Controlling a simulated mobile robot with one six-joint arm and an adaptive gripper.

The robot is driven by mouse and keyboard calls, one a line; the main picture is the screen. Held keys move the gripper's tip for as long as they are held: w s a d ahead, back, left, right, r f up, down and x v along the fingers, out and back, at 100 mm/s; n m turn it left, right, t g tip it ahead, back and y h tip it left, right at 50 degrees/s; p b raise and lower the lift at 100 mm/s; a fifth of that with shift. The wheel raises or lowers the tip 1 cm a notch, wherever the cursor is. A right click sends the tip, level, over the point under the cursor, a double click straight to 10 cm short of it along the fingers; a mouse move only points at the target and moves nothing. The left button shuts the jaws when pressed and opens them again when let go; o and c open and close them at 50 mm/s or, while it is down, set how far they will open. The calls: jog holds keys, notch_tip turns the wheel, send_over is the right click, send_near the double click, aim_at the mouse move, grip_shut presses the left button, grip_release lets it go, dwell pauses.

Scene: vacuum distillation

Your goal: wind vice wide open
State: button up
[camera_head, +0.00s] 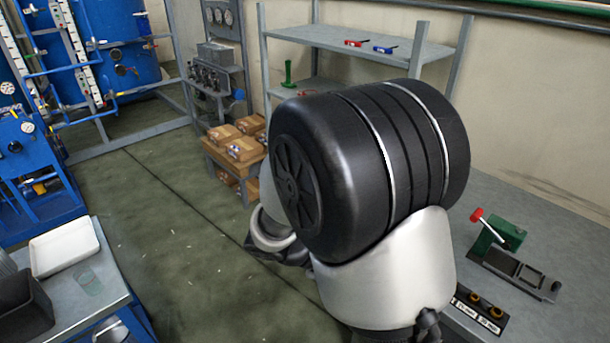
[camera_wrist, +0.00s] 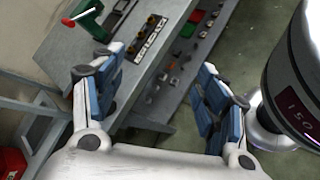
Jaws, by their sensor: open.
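The vice (camera_head: 498,234) is green with a red-knobbed handle (camera_head: 477,213) and a dark flat base. It sits on the grey bench at the right in the head view. It also shows in part at the top left of the wrist view (camera_wrist: 88,20), cut by the frame edge. How far its jaws are apart is too small to tell. My gripper (camera_wrist: 158,92) is open and empty, its blue-padded fingers spread wide. It is apart from the vice, which lies beyond the left finger. My arm hides the gripper in the head view.
A strip with brass-coloured fittings (camera_head: 481,305) lies on the bench (camera_head: 545,225) in front of the vice. Grey shelving (camera_head: 345,42) stands behind. A table with a white tray (camera_head: 64,247) is at left. Open floor lies between.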

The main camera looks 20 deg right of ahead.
jog(key=w+f+n+t+h, duration=0.3)
jog(key=w+f+n+t, duration=0.3)
jog(key=f, duration=0.5)
jog(key=w+f+n+t+h, duration=0.3)
jog(key=w+f+n+t, duration=0.25)
jog(key=f+n, duration=0.4)
jog(key=w+d+f+b, duration=0.1)
jog(key=w+d, duration=0.2)
jog(key=d, duration=0.5)
jog(key=w+d+f+m, duration=0.1)
jog(key=w+d, duration=0.2)
jog(key=d, duration=0.5)
jog(key=shift+w+g+b, duration=0.3)
jog(key=shift+g+b, duration=0.05)
jog(key=shift+g, duration=0.1)
jog(key=c, duration=1)
jog(key=n+b, duration=0.1)
jog(key=n, duration=0.3)
jog(key=shift+w+a+n, duration=0.1)
jog(key=shift+n, duration=0.25)
